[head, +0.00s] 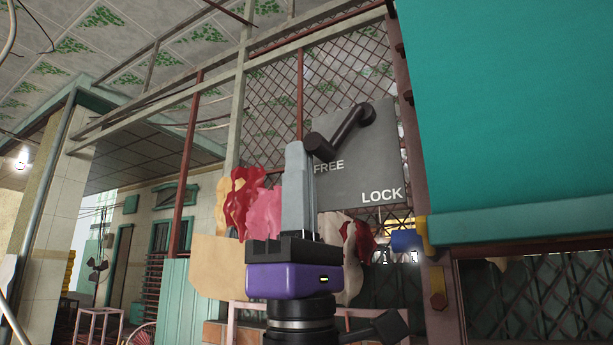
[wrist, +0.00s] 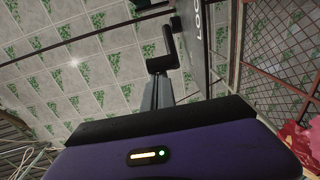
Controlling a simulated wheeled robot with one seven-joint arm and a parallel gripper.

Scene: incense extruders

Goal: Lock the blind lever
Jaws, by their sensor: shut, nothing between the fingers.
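The blind lever (head: 342,132) is black and mounted on a grey plate (head: 372,160) marked FREE at left and LOCK at lower right. It slants down left, its thick handle end just above the word FREE. My gripper (head: 296,146) points upward, its grey fingers together and empty. Its tips are just left of the handle end in the head view; I cannot tell if they touch. In the wrist view the fingertips (wrist: 160,80) sit just under the black lever handle (wrist: 159,62), with the plate (wrist: 195,45) edge-on to the right.
A teal panel (head: 520,110) fills the upper right. Wire mesh (head: 340,70) and beams stand behind the plate. Red, pink and cream shapes (head: 241,208) are behind my gripper. The space left of my gripper looks open, with a stool (head: 98,315) far off.

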